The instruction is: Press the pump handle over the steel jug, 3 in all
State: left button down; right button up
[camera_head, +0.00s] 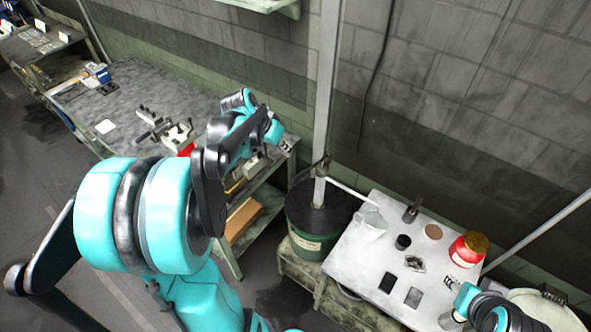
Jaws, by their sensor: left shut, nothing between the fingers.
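A dark green drum (308,243) with a black top stands at the centre, with an upright pump post (319,190) in it. A pale rod (350,193) slopes from the pump head down to the right; I cannot tell whether it is the handle or the spout. The pale grey steel jug (370,225) stands below the rod's end, on the table's left side. My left gripper (287,147) is shut and empty, up and left of the pump head, apart from it. My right gripper (451,283) is at the light table's right edge, too small to read.
The light table (350,262) holds a black cup (403,242), a red container (467,250), a brown disc (433,232) and small dark pieces. A grey workbench (130,85) with metal fixtures (165,128) lies left, partly behind my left arm. A wall rises behind.

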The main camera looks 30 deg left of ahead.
pick_arm(q)
send_over(300, 175)
jog(key=a, duration=0.2)
notch_tip(300, 175, down, 6)
jog(key=f, duration=0.3)
jog(key=s+d+f, duration=0.1)
jog(key=shift+p, duration=0.3)
jog(key=shift+s+d+f, duration=0.15)
jog(key=shift+s+f, duration=0.15)
jog(key=shift+f, duration=0.15)
